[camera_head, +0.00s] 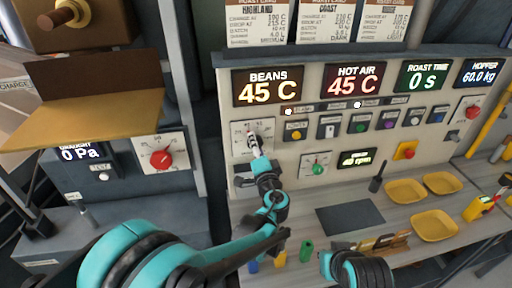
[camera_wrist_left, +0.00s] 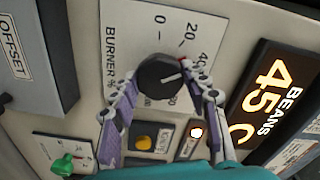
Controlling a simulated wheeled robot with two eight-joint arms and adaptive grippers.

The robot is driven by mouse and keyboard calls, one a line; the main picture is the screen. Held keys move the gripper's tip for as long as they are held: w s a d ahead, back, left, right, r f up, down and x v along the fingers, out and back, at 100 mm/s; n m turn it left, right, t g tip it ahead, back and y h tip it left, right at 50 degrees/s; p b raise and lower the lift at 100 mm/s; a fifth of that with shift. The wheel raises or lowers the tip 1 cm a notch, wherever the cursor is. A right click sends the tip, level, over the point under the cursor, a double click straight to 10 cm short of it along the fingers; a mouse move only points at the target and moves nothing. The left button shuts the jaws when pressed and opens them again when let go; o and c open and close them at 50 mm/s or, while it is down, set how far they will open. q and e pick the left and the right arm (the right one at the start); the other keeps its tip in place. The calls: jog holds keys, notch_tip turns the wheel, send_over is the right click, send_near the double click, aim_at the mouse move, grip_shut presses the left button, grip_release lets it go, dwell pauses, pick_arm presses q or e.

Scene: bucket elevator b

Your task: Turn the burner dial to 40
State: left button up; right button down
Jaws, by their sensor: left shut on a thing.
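The burner dial (camera_wrist_left: 158,82) is a round black knob with a white pointer line on a white plate (camera_wrist_left: 118,45) marked "BURNER %". My left gripper (camera_wrist_left: 160,88) is shut on the dial, one finger on each side. In the head view my left gripper (camera_head: 254,145) reaches the panel and hides most of the dial. My right arm's end (camera_head: 345,262) shows at the bottom; its fingertips are unclear.
Displays read beans 45 C (camera_head: 268,86), hot air 45 C (camera_head: 354,81) and roast time 0 s (camera_head: 422,75). A yellow button (camera_wrist_left: 144,142) and a green knob (camera_head: 318,169) are nearby. Several yellow bowls (camera_head: 405,191) and a dark mat (camera_head: 350,217) lie on the counter.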

pick_arm(q)
jog(key=shift+m, duration=1.1)
jog(key=o, duration=1.2)
jog(key=shift+c, duration=0.2)
jog(key=s+d, duration=0.2)
jog(key=s, duration=0.9)
jog(key=shift+s+d, duration=0.15)
jog(key=shift+s, duration=0.25)
